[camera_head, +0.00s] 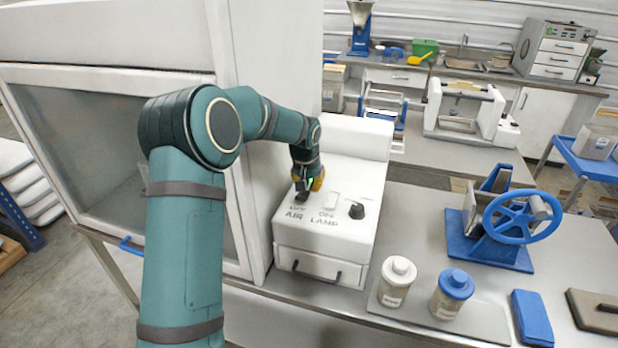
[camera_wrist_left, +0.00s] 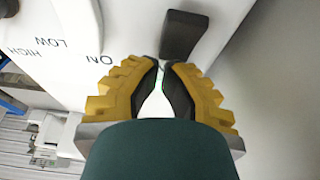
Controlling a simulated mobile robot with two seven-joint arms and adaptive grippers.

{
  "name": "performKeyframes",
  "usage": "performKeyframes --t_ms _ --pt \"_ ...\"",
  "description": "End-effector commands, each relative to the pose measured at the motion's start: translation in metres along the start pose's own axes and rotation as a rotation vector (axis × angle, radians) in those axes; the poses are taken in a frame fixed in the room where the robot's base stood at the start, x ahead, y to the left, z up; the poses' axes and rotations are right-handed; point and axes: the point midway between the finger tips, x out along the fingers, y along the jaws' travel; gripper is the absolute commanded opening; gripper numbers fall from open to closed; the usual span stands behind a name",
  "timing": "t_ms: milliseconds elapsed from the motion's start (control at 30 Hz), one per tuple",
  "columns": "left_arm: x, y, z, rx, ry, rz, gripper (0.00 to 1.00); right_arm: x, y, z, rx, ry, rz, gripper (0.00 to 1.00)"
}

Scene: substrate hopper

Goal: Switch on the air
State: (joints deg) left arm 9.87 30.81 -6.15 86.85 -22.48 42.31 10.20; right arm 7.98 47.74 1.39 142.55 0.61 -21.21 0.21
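The white control box (camera_head: 345,240) has a sloped top with a dark AIR switch (camera_head: 302,196) at its left, a pale LAMP switch (camera_head: 332,200) and a black knob (camera_head: 357,211). My left gripper (camera_head: 308,187) is over the AIR switch and partly hides it. In the left wrist view the dark switch (camera_wrist_left: 183,36) lies just beyond the yellow, black-padded fingertips (camera_wrist_left: 164,63). The tips are nearly together with nothing held between them. I cannot tell whether they touch the switch. My right gripper is out of view.
A tall white cabinet (camera_head: 250,130) stands close to the left of the box. Two jars, one white-lidded (camera_head: 397,281) and one blue-lidded (camera_head: 451,294), stand in front right. A blue handwheel device (camera_head: 505,225) is farther right.

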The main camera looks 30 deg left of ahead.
Motion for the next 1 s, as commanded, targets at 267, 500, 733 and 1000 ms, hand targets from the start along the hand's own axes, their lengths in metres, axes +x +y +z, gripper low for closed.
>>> performKeyframes --t_ms 267,500,733,1000 --pt "0.0 0.0 0.001 0.0 0.001 0.0 0.0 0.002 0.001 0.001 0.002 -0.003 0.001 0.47" --pt "-0.011 0.0 -0.003 0.0 0.002 0.0 0.0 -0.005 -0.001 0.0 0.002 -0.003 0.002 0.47" --pt "-0.014 0.0 -0.004 0.0 0.002 0.0 0.0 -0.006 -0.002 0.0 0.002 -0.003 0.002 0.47" --pt "-0.013 0.0 -0.003 0.0 0.001 0.0 0.0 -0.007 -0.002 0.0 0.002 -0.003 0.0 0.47"
